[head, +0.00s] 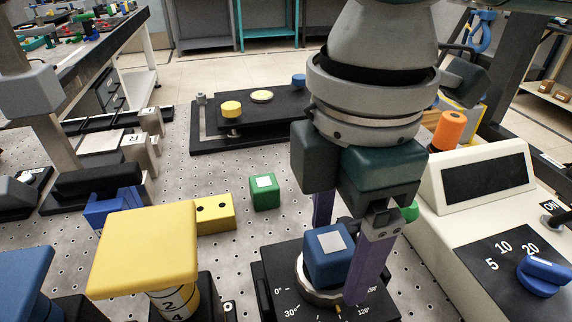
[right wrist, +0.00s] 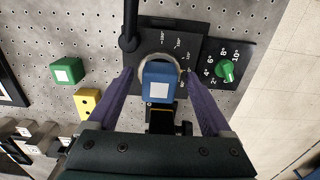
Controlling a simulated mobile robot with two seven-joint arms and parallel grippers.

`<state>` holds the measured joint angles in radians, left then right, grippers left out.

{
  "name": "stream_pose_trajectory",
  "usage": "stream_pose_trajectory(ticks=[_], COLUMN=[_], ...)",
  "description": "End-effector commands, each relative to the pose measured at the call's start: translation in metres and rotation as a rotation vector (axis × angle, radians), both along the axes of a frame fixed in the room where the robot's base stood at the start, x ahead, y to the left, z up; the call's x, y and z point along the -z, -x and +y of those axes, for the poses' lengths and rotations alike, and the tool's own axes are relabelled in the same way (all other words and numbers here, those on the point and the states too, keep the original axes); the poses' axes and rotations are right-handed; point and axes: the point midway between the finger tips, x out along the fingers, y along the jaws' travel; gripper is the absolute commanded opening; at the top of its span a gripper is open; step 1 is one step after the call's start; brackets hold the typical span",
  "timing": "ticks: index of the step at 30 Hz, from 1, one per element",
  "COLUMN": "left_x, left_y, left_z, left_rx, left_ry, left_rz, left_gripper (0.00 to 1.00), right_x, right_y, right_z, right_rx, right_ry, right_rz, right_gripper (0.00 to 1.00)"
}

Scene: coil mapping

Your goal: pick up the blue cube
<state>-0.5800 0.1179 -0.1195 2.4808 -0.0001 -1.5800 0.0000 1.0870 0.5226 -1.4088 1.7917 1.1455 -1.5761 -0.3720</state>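The blue cube (head: 327,262), with a pale square on its top, sits on a round metal stage of a black dial plate (head: 279,268). My right gripper (head: 338,262) is above the plate, its purple fingers on either side of the cube. In the right wrist view the blue cube (right wrist: 160,84) lies between the fingertips of the gripper (right wrist: 163,88), with gaps on both sides. The gripper is open and holds nothing. My left gripper cannot be made out in the head view.
A green cube (head: 265,193) and a yellow block (head: 215,214) lie left of the plate. A large yellow-topped knob (head: 143,248) stands front left. A cream instrument box (head: 478,185) with a blue knob (head: 543,275) is close on the right.

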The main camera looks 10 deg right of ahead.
Motion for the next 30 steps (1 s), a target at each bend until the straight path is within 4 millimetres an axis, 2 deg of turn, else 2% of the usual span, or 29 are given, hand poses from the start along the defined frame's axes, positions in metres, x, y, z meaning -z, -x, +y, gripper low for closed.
stream_pose_trajectory(ticks=[2, 21, 30], left_x=[0.0002, 0.0004, 0.0002], left_y=[0.0002, 0.0005, 0.0004], left_z=[0.0006, 0.0015, -0.0002], left_rx=[0.002, 0.004, 0.000], left_ry=[-0.003, -0.006, 0.001], left_rz=[0.001, 0.001, 0.002], left_gripper=[0.00, 0.00, 0.00], right_x=[-0.0003, -0.0006, -0.0010], right_y=[0.0000, -0.0002, -0.0003], right_z=[0.0002, 0.0002, 0.0002], right_rx=[0.000, 0.000, 0.000], right_ry=[0.000, -0.001, -0.001], right_rz=[0.000, -0.001, -0.001], right_gripper=[0.74, 0.02, 0.00])
